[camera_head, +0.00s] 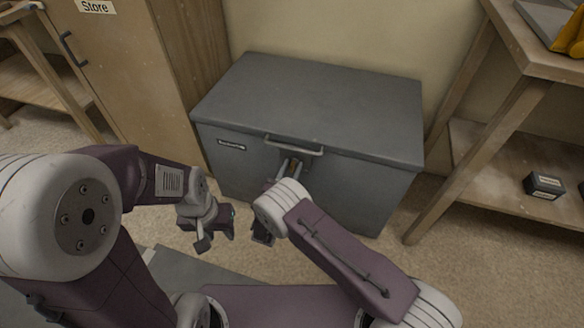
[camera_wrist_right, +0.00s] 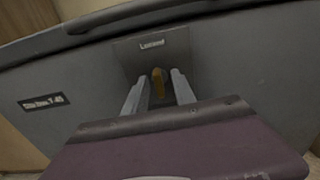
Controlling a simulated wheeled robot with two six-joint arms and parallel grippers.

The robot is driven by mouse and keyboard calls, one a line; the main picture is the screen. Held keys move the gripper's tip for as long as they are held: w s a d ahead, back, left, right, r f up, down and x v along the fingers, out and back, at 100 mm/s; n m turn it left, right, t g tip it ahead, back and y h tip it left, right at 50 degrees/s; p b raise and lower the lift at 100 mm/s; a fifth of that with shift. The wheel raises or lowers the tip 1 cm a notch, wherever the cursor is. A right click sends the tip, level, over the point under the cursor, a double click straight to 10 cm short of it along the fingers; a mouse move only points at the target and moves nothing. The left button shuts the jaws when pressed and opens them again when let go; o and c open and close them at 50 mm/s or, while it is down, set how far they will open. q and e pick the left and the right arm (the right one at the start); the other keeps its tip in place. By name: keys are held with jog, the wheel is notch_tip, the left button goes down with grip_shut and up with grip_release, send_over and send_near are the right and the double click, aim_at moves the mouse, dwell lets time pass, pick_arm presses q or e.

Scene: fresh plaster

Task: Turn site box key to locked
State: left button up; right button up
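The grey site box (camera_head: 310,105) stands against the wall with its lid down. On its front, below the handle (camera_head: 294,146), is a lock plate (camera_wrist_right: 128,52) with a small blurred label at its top. An orange-brown key (camera_wrist_right: 158,80) sits upright in the plate; its turned position is hard to read. My right gripper (camera_wrist_right: 160,84) is at the plate, its two pale fingers on either side of the key, with a narrow gap showing on each side. My left gripper (camera_head: 217,236) is open and empty, in front of the box's left side.
A wooden cabinet marked Store (camera_head: 130,60) stands close on the left. A wooden workbench (camera_head: 480,120) is on the right, with a small black box (camera_head: 543,185) on its lower shelf. Carpeted floor is clear between the box and the bench.

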jog(key=shift+r, duration=0.1)
jog(key=p+v, duration=0.3)
jog(key=v, duration=0.6)
jog(key=shift+p, duration=0.4)
